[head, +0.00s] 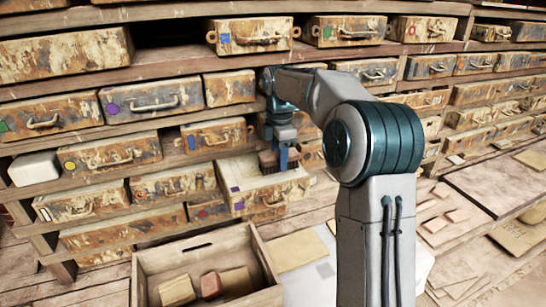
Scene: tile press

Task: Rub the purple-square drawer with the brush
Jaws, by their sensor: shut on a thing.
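The purple-square drawer (283,193) is pulled out from the shelf in the middle of the head view. Its rim and inner walls are pale, and purple squares mark its left front corner. My gripper (283,157) points down over the drawer's back part. It is shut on the brush, whose dark brown block (267,160) shows just left of the fingers. The brush's handle is mostly hidden by the gripper. I cannot tell whether the brush touches the drawer.
Worn drawers with coloured marks fill the shelves, including one with a purple circle (113,108). A wooden crate (147,267) with several blocks stands below the open drawer. A white block (33,168) sits at left. Flat boards and tiles lie at right.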

